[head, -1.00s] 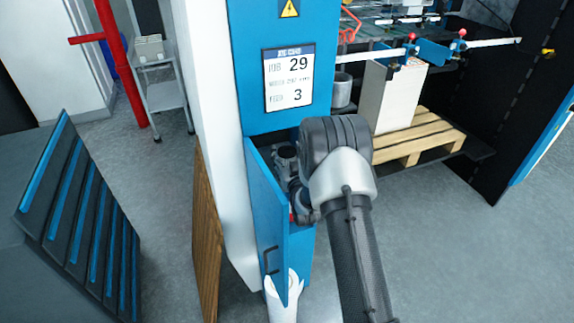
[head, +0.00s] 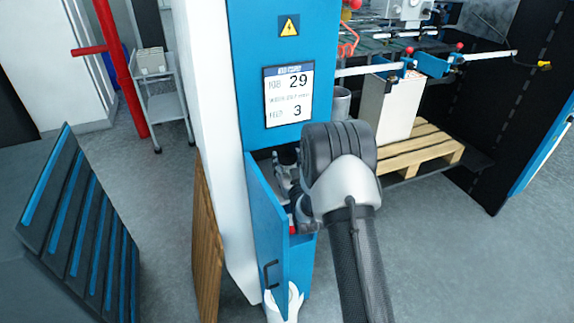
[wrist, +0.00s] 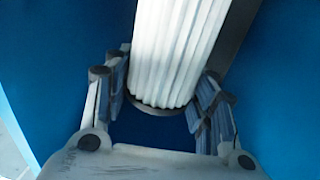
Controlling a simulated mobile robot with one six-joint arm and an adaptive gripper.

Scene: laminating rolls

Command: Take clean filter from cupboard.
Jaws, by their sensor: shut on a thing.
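The clean filter is a white pleated cylinder (wrist: 182,45) in the wrist view, with a dark rim at its near end. My gripper (wrist: 167,85) is shut on it, with the fingers on either side of that end. In the head view my gripper (head: 287,172) is in the opening of the blue cupboard (head: 252,152), partly hidden by my wrist and the door. The filter cannot be made out there. The cupboard door (head: 267,235) with its dark handle stands open, to the left of my gripper.
A brown wooden board (head: 207,240) leans beside the cupboard's white side. A dark rack with blue strips (head: 85,220) stands at the left. A wooden pallet (head: 410,152) lies behind my arm at the right. Grey floor is free at the lower right.

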